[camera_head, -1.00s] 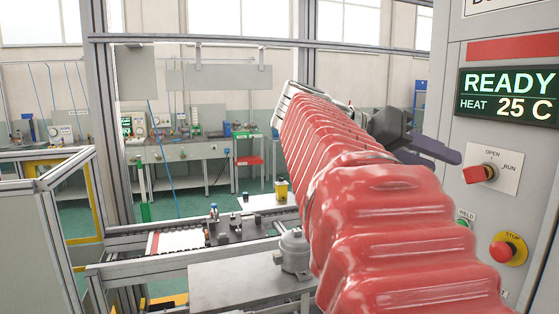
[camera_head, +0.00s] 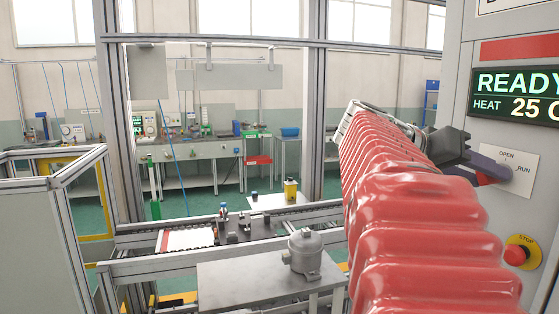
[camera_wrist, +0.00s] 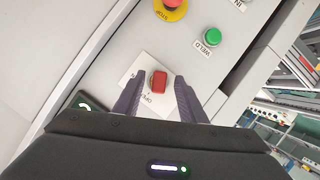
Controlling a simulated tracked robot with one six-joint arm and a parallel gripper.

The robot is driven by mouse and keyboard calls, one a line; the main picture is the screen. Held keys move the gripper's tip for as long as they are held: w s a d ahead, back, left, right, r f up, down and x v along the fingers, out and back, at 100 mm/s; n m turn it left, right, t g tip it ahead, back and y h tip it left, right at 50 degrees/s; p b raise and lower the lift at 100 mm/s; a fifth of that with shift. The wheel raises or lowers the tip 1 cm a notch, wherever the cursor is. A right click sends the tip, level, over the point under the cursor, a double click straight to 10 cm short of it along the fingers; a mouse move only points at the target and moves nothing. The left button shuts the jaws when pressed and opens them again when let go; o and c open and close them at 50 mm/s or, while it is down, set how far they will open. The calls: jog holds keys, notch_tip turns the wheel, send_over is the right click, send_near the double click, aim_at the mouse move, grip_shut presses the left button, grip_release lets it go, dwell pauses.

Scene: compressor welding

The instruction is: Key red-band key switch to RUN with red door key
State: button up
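The red door key (camera_wrist: 158,82) sits in the key switch on its white plate (camera_wrist: 142,72), marked OPEN and RUN. In the head view the plate (camera_head: 523,179) shows at the right on the grey control cabinet, and my fingers cover most of the key. My gripper (camera_wrist: 158,77) is open, with one dark finger on each side of the key and a small gap showing on both sides. In the head view my gripper (camera_head: 505,172) overlaps the plate. Which mark the key points to cannot be told.
A red stop button (camera_head: 517,255) is below the switch; a green WELD button (camera_wrist: 212,34) shows in the wrist view. The display (camera_head: 520,92) above reads READY, HEAT 25 C. A grey compressor (camera_head: 304,253) stands on a table at the lower middle.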

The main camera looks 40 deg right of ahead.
jog(key=shift+c, duration=0.4)
grip_shut()
jog(key=c, duration=0.6)
grip_release()
jog(key=shift+c, duration=0.2)
grip_shut()
jog(key=o, duration=0.7)
grip_release()
jog(key=shift+v, duration=6.9)
